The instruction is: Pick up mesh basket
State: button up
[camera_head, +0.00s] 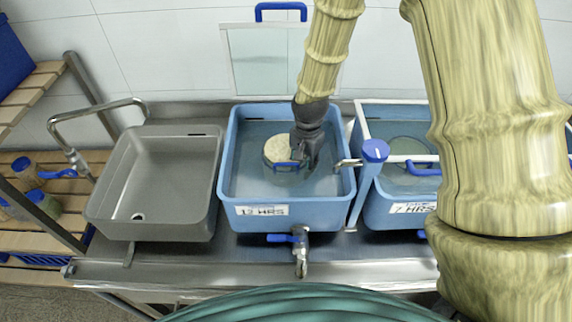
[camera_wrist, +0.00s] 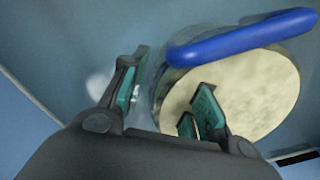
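The mesh basket (camera_head: 283,148) is round, with pale beige contents and a blue handle (camera_head: 287,165). It sits in the blue tub labelled "12 HRS" (camera_head: 230,166). My gripper (camera_head: 310,163) reaches down into this tub at the basket's right side. In the wrist view my gripper (camera_wrist: 172,72) is open, with one finger left of the basket (camera_wrist: 265,90) and the other over its beige top. The basket's near wall lies between the fingers, apparently without being clamped. The blue handle (camera_wrist: 240,38) crosses the top, beyond the fingertips. The basket's lower part is hard to make out.
An empty grey sink (camera_head: 165,175) with a bent faucet (camera_head: 75,160) stands left. A second blue tub (camera_head: 385,212), labelled "7 HRS", holds another blue-handled basket and is partly hidden by my arm.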

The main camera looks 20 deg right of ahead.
grip_shut()
jog(key=shift+r, duration=0.15)
notch_tip(320, 180, up, 19)
jog(key=b, duration=0.2)
jog(key=shift+r, duration=0.15)
dwell(1.0)
